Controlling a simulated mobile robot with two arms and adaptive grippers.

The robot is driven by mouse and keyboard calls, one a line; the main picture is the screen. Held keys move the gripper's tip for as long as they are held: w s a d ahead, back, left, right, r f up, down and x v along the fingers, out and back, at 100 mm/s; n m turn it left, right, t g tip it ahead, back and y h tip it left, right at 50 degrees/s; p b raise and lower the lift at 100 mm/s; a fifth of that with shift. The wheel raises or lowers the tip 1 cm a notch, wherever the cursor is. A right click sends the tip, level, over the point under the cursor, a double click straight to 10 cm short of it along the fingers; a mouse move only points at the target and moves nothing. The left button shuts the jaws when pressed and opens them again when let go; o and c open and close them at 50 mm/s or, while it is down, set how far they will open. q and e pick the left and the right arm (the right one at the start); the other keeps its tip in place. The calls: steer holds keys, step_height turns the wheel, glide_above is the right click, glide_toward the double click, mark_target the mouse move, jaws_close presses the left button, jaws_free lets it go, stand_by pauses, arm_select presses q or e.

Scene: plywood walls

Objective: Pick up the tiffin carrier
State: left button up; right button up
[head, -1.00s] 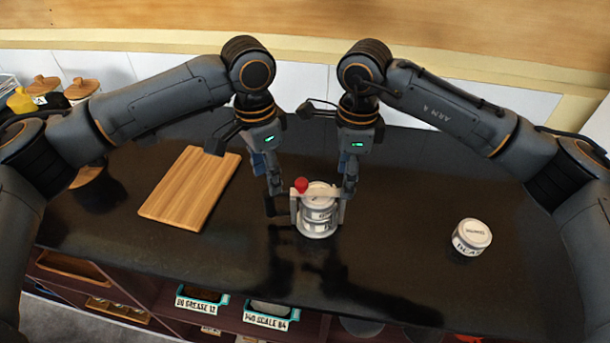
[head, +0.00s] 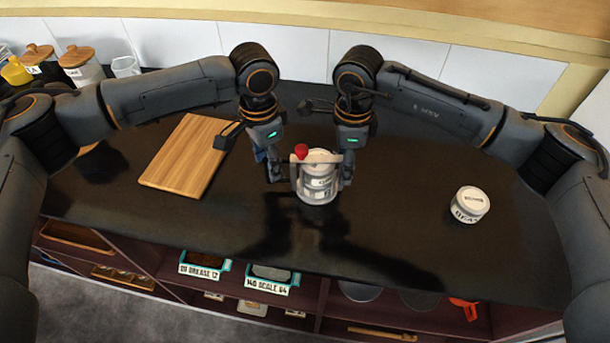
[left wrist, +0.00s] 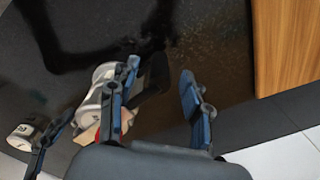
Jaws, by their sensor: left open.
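The tiffin carrier (head: 319,184) is a white, stacked round tin with a pale handle frame and a red knob (head: 301,151). It stands upright on the black counter (head: 390,250) between my two grippers. In the left wrist view the carrier (left wrist: 98,88) lies just left of my left gripper (left wrist: 160,95), whose two blue-backed fingers stand apart. In the head view my left gripper (head: 277,178) is at the carrier's left side, by the handle frame. My right gripper (head: 347,176) is close at its right side; its finger gap and any contact are unclear.
A wooden board (head: 188,158) lies on the counter to the left. A white labelled jar (head: 470,204) stands to the right. Canisters (head: 80,65) stand at the back left. Labelled bins (head: 205,264) sit on the shelf below. The front counter is clear.

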arm_select(q)
step_height(320, 180, down, 6)
steer(key=shift+f, duration=0.15)
arm_select(e)
step_height(320, 180, down, 6)
steer(key=shift+f, duration=0.1)
arm_select(q)
steer(key=c, duration=1)
arm_select(e)
steer(key=c, duration=0.9)
arm_select(q)
jaws_close()
arm_select(e)
jaws_close()
